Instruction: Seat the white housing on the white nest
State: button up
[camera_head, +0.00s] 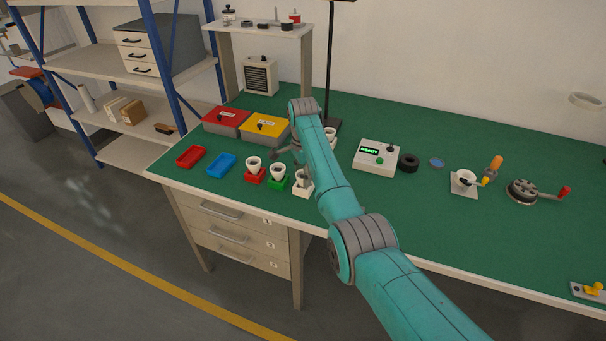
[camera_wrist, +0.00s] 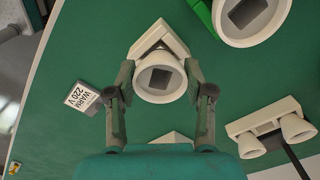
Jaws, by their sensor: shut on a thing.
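The white housing (camera_wrist: 160,92), a round cup with a grey square inside, is between the two fingertips of my gripper (camera_wrist: 159,76) in the wrist view. My gripper is shut on it. The white nest (camera_wrist: 157,36) shows as a pale corner behind the housing. In the head view the white nest (camera_head: 303,191) is at the table's front edge with the housing (camera_head: 305,176) over it, partly hidden by my arm. I cannot tell whether the housing touches the nest or is fully down.
A green nest (camera_head: 277,184) and a red nest (camera_head: 254,177), each with a white cup, stand to the left. Blue (camera_head: 221,166) and red (camera_head: 190,156) trays lie farther left. A two-cup white holder (camera_wrist: 268,123) and a WARM 220 V label (camera_wrist: 80,96) are nearby.

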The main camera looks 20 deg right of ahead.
jog(key=o, duration=1.2)
jog(key=shift+c, duration=0.2)
notch_tip(320, 180, up, 12)
